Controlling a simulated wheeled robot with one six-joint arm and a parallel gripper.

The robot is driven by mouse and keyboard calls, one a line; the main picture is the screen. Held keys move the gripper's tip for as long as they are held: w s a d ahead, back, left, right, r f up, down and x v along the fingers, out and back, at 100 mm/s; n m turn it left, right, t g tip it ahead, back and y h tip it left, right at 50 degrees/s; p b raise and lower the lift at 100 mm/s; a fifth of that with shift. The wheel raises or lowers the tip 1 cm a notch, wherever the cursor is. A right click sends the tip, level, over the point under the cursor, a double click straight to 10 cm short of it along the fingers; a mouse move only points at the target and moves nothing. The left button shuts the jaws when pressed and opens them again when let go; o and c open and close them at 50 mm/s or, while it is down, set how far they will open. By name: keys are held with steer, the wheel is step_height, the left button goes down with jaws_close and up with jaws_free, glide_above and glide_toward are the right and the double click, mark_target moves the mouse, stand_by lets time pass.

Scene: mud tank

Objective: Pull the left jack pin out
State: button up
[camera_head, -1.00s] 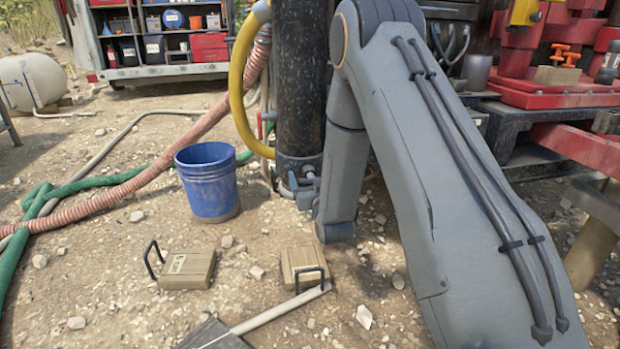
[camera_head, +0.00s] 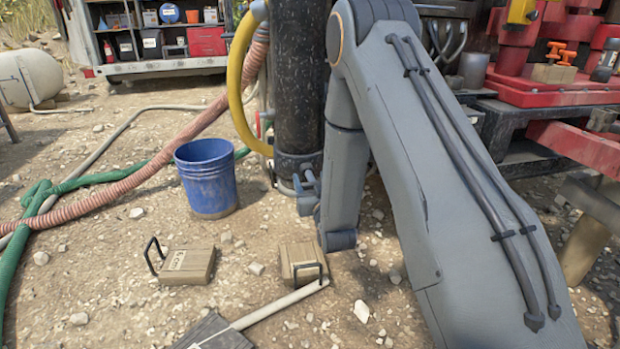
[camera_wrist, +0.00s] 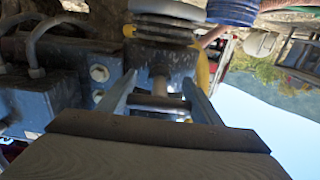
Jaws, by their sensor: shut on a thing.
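My gripper (camera_wrist: 160,97) shows in the wrist view, its two pale blue-grey fingers shut on the dark cross handle (camera_wrist: 158,103) of a pin. The pin's short metal shaft (camera_wrist: 160,78) runs from the handle to a dark, worn fitting with yellow edges. The shaft's far end is hidden in that fitting, so how deep it sits cannot be told. The wrist view looks upside down. In the head view my arm hides the gripper and the pin.
A blue bucket (camera_head: 207,180) stands left of my arm, beside a black column (camera_head: 299,80) with a yellow hose (camera_head: 237,75). Two tan blocks with black handles (camera_head: 187,266) (camera_head: 300,262) lie on stony ground. Red machinery (camera_head: 560,85) stands at the right.

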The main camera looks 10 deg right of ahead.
steer(key=o, duration=1.5)
steer(key=shift+s, duration=0.15)
steer(key=shift+s+p, duration=1)
steer(key=shift+s, duration=2.95)
steer(key=shift+w, duration=0.1)
